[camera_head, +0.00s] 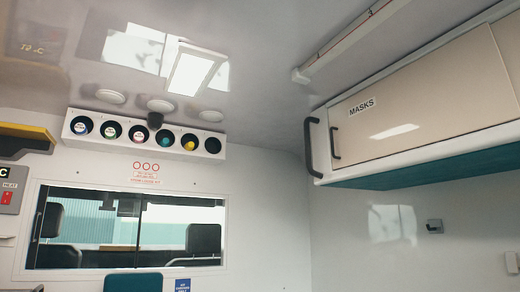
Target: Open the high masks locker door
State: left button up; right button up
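The masks locker door (425,92) is a beige panel with a "MASKS" label (362,106), high on the right wall. It looks shut, flush in its white locker frame. A small dark handle (335,143) is at the door's lower left corner. Neither of my grippers shows in the head view.
A larger dark grab handle (309,146) is on the locker's left end, close to the door handle. A ceiling rail (350,40) runs above. A white rack with several round holders (145,136) hangs over a window (125,230). The space below the locker looks clear.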

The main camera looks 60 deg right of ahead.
aim_at(464, 86)
jog(key=z, duration=0.55)
jog(key=i, duration=1.4)
jog(key=z, duration=1.25)
